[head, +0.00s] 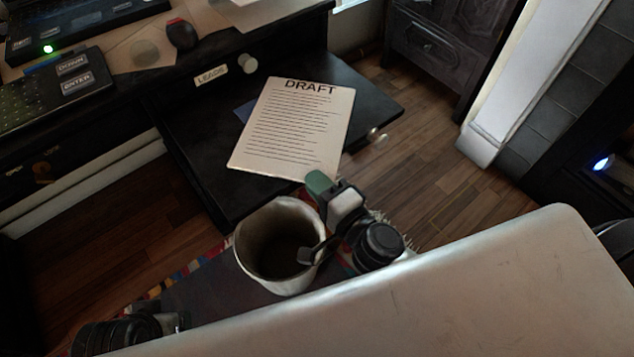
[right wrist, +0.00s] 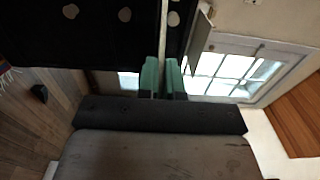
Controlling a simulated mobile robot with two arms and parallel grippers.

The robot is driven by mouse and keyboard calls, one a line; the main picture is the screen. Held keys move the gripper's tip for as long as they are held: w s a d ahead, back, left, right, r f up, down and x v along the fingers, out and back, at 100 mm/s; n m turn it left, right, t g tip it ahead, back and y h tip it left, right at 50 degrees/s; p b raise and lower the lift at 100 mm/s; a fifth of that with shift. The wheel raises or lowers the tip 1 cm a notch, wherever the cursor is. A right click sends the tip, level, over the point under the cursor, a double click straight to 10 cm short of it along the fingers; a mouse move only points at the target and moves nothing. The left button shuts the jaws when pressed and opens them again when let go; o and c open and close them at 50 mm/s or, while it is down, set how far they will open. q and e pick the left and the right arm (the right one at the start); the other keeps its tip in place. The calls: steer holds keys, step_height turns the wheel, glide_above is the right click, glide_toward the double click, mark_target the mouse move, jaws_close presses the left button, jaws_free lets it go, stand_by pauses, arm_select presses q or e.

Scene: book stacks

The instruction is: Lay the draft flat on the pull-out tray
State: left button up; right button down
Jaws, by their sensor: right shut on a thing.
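The draft (head: 290,128) is a white printed sheet headed DRAFT, seen in the head view over the black pull-out tray (head: 205,160). My right gripper (head: 318,183) has green fingertips shut on the draft's near edge. In the right wrist view the green fingers (right wrist: 163,78) close on a thin pale strip, the draft seen edge-on. I cannot tell whether the sheet touches the tray. Part of my left gripper (head: 178,321) shows at the bottom left of the head view; its fingers are not clear.
A white open bin (head: 262,262) stands in front of the tray, close beside my right gripper. The desk (head: 130,85) is at the left. Bare tray shows right of the draft.

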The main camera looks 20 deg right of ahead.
steer(key=shift+f, duration=0.15)
steer(key=c, duration=1.3)
jaws_free()
